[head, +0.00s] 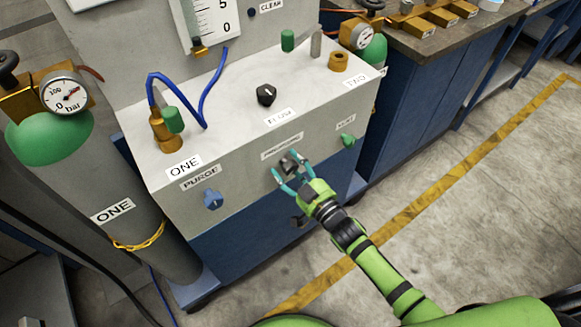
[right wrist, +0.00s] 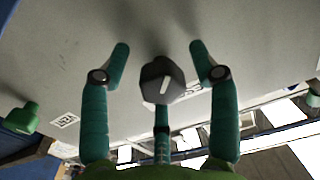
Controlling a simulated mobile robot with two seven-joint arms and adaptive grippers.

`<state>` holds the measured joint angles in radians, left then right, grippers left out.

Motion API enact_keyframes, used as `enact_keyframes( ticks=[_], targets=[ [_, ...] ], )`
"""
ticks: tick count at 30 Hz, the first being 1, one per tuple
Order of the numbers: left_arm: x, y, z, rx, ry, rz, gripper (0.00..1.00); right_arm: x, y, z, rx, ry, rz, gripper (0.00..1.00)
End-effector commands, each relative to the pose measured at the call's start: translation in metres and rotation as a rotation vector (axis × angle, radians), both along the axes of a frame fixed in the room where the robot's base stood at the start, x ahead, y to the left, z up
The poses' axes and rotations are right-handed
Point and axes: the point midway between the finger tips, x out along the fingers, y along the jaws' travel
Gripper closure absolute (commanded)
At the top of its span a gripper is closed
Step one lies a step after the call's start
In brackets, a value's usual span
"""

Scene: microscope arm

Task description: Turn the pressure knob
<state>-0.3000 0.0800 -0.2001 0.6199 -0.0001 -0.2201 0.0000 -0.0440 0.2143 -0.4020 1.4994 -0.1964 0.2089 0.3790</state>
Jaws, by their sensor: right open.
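The dark pressure knob (head: 287,164) is on the front face of the grey panel, under a small label (head: 282,146) that is hard to read. In the right wrist view the knob (right wrist: 160,82) is a dark, faceted cap with a pale pointer line, a little off vertical. My right gripper (head: 289,169) is open in front of the panel, with its teal fingers on either side of the knob. In the right wrist view its fingertips (right wrist: 160,52) stand apart from the knob, with gaps on both sides. My left gripper is not in view.
On the same face are a blue PURGE knob (head: 213,199) to the left and a green knob (head: 347,140) to the right. A black FLOW knob (head: 266,95) sits on the top surface. A grey cylinder (head: 131,215) with a gauge stands at left. The floor at right is clear.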

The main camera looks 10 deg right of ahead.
Motion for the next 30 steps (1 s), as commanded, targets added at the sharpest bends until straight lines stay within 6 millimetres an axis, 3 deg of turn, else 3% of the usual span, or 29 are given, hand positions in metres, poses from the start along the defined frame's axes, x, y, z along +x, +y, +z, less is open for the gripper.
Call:
enact_keyframes(
  ticks=[4, 8, 9, 22, 30],
  targets=[
    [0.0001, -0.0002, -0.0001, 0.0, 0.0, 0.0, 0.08, -0.0001, 0.0, -0.0001, 0.0, 0.0, 0.0, 0.39],
    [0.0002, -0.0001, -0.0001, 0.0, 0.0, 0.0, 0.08, -0.0002, -0.0001, -0.0003, 0.0, 0.001, 0.0, 0.91],
    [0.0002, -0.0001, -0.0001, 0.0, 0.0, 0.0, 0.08, -0.0003, -0.0001, -0.0006, -0.001, 0.002, 0.0, 0.95],
    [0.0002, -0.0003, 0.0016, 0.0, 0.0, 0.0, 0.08, -0.0015, -0.0001, -0.0034, 0.025, 0.024, -0.001, 0.96],
    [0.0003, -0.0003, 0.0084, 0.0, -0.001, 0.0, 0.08, -0.0024, 0.0003, -0.0043, 0.16, 0.095, -0.001, 0.96]
  ],
)
